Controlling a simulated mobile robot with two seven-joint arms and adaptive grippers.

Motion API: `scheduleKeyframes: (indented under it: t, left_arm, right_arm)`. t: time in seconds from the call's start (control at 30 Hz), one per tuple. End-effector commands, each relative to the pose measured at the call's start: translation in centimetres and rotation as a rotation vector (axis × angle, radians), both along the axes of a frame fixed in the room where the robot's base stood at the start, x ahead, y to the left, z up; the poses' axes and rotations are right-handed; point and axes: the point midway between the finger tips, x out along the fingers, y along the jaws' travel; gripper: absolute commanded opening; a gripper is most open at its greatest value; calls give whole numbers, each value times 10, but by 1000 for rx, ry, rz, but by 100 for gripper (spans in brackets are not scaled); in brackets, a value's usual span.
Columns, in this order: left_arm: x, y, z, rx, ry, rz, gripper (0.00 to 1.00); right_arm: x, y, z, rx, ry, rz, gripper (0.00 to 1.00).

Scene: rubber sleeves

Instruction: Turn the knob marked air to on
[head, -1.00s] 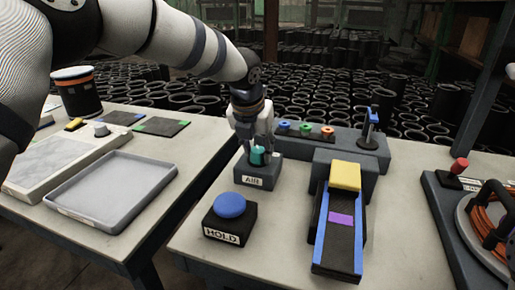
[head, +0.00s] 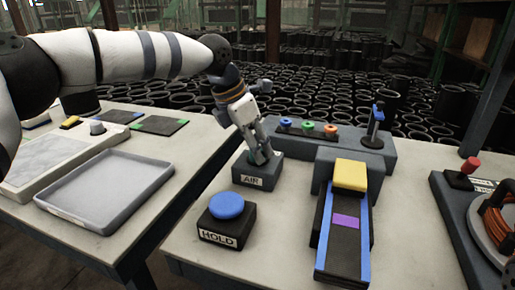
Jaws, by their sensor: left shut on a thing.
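A dark grey box marked AIR (head: 270,174) stands on the right-hand table, towards its left side. My left gripper (head: 260,156) comes down onto the top of this box, tilted, with its fingers shut at the knob. The knob is almost wholly hidden by the fingers, so its pointer and any on mark cannot be read. My right gripper is not in view.
A blue HOLD button (head: 227,206) on a black box stands just in front. A grey unit with a yellow block (head: 351,174) and a blue-railed ramp is to the right. A grey tray (head: 105,190) lies on the left table.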

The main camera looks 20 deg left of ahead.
Motion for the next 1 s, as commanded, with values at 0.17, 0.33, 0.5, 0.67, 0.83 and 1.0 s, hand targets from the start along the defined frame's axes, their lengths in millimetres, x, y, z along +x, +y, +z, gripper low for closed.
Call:
scheduleKeyframes:
  t: [0.17,0.33,0.5,0.67,0.83,1.0]
  left_arm:
    - [1,1,-6,0,7,-134,5]
    - [1,1,-6,1,6,-238,5]
    - [1,2,-5,2,5,-309,5]
    - [1,1,-4,3,5,-346,5]
    - [1,1,-3,4,6,-363,5]
    - [1,1,-3,4,6,-366,5]
  right_arm:
    - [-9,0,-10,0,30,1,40]
    - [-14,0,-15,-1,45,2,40]
    - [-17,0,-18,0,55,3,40]
    - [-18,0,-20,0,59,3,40]
    - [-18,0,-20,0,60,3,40]
    - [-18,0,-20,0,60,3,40]
